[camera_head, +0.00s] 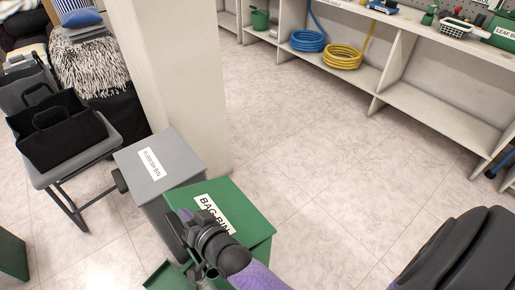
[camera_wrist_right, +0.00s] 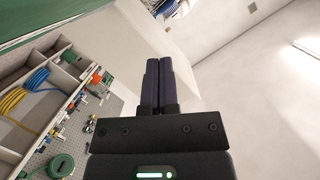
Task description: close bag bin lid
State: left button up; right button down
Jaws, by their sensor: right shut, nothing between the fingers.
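The green bag bin (camera_head: 258,252) stands at the lower middle of the head view, with its green lid (camera_head: 240,208) on top. The lid carries a white "BAG BIN" label and looks about level; I cannot tell whether it is fully down. My right gripper (camera_head: 182,217) is at the left edge of the lid, and my wrist hides part of the lid and label. Whether it touches the lid is unclear. In the right wrist view the right gripper's fingers (camera_wrist_right: 158,62) are together and empty. A green surface (camera_wrist_right: 50,22) crosses that view's top left. My left gripper is not in view.
A grey bin (camera_head: 163,172) stands beside the green bin, against a pale pillar (camera_head: 175,75). A green piece (camera_head: 167,276) lies low in front. A chair with a black bag (camera_head: 58,130) is at left. Shelves (camera_head: 425,100) line the back.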

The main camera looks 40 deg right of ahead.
jog(key=shift+d, duration=0.2)
pick_arm(q)
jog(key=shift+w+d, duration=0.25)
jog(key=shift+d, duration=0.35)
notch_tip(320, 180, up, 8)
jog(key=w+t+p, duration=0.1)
jog(key=p, duration=0.7)
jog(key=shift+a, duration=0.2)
pick_arm(e)
jog(key=s+r, duration=0.6)
jog(key=s, duration=0.3)
jog(key=shift+s+r, duration=0.2)
jog(key=shift+s, duration=0.1)
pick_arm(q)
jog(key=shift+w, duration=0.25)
pick_arm(e)
jog(key=shift+d, duration=0.1)
